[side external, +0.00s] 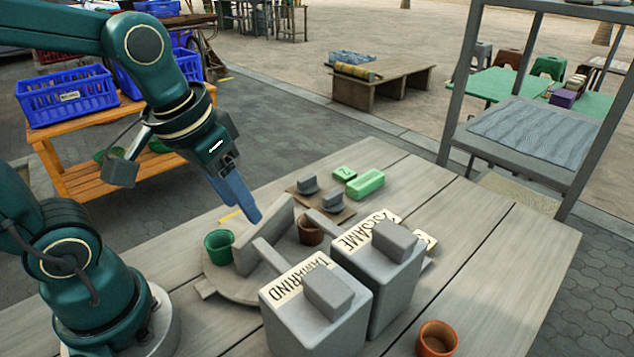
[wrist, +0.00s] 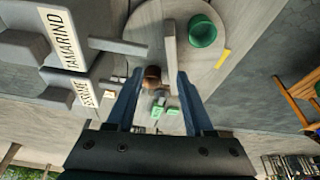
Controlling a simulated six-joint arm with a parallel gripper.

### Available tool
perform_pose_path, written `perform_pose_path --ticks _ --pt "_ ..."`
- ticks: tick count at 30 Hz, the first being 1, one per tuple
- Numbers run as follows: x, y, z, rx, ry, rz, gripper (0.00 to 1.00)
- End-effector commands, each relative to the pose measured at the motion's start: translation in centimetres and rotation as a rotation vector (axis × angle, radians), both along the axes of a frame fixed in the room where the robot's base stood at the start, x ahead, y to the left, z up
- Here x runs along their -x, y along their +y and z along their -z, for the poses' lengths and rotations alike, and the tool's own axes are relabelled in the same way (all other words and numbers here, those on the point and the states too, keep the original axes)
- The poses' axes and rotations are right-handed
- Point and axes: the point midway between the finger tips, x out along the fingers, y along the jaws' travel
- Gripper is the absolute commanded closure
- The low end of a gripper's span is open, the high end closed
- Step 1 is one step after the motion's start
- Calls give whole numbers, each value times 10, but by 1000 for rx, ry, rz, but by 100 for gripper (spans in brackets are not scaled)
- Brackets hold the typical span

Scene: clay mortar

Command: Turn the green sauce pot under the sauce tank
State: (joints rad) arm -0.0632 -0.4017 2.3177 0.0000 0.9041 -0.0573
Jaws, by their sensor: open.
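The green sauce pot (side external: 219,248) stands upright on a round grey turntable (side external: 213,279), left of an upright grey bar (side external: 263,238). A brown pot (side external: 311,231) is on the bar's other side. The grey sauce tanks are labelled TAMARIND (side external: 318,316) and SESAME (side external: 377,277), with spouts reaching over the turntable. My gripper (side external: 250,214) is open above the bar's far end. In the wrist view my gripper (wrist: 160,73) has the bar (wrist: 169,42) between its fingers; contact cannot be told. The green pot (wrist: 202,31) is outside the fingers.
Behind the turntable are a small board with grey blocks (side external: 320,197) and green blocks (side external: 366,184). A loose orange-brown pot (side external: 437,339) stands at the front right. A grey shelf frame (side external: 540,110) rises at the right. The tabletop's right part is mostly clear.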

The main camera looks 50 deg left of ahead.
Motion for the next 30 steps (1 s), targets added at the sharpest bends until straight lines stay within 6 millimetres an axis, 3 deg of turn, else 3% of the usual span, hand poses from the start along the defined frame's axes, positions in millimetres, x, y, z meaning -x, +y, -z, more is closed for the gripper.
perform_pose_path --ticks 6,12,23,30 --pt "-32 16 28 29 164 -114 48" --pt "-51 28 56 47 269 -190 48" --pt "-57 33 81 58 322 -228 48" --pt "-56 33 111 58 323 -226 48"
